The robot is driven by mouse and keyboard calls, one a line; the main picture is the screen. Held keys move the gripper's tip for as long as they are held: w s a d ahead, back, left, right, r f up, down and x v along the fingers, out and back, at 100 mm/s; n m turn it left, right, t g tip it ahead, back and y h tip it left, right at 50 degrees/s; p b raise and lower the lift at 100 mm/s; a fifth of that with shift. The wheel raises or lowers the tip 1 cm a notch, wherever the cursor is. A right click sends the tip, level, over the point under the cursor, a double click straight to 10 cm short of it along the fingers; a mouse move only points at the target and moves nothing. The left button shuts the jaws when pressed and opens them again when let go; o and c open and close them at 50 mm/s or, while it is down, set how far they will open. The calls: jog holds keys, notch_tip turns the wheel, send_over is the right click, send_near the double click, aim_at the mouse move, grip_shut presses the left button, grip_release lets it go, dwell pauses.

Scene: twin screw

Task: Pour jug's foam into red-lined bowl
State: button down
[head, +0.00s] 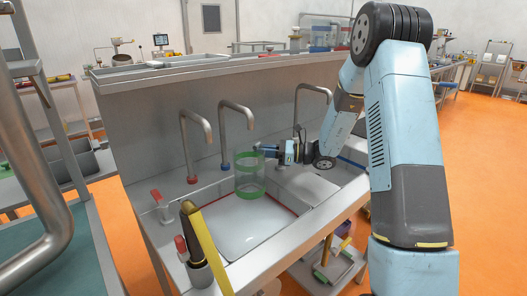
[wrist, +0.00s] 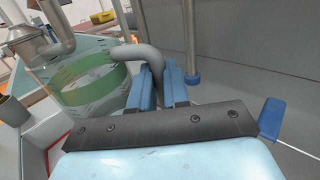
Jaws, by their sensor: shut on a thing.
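The jug (head: 250,178) is clear with green bands and stands upright in the head view, over the back part of the red-lined bowl (head: 240,225). The bowl is a sink basin with a red line along its edge and a smooth pale inside; I cannot tell whether foam lies in it. My gripper (head: 271,152) is right of the jug. In the wrist view my gripper's blue fingers (wrist: 160,88) are shut on the jug's grey handle, and the jug (wrist: 90,85) is to their left. The foam inside the jug is not clearly visible.
A second basin (head: 308,187) lies to the right. A grey cup (head: 200,273) with tools and a yellow strip (head: 208,250) stands at the bowl's near left.

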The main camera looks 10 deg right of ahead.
jog(key=shift+r, duration=0.1)
jog(key=shift+r, duration=1.45)
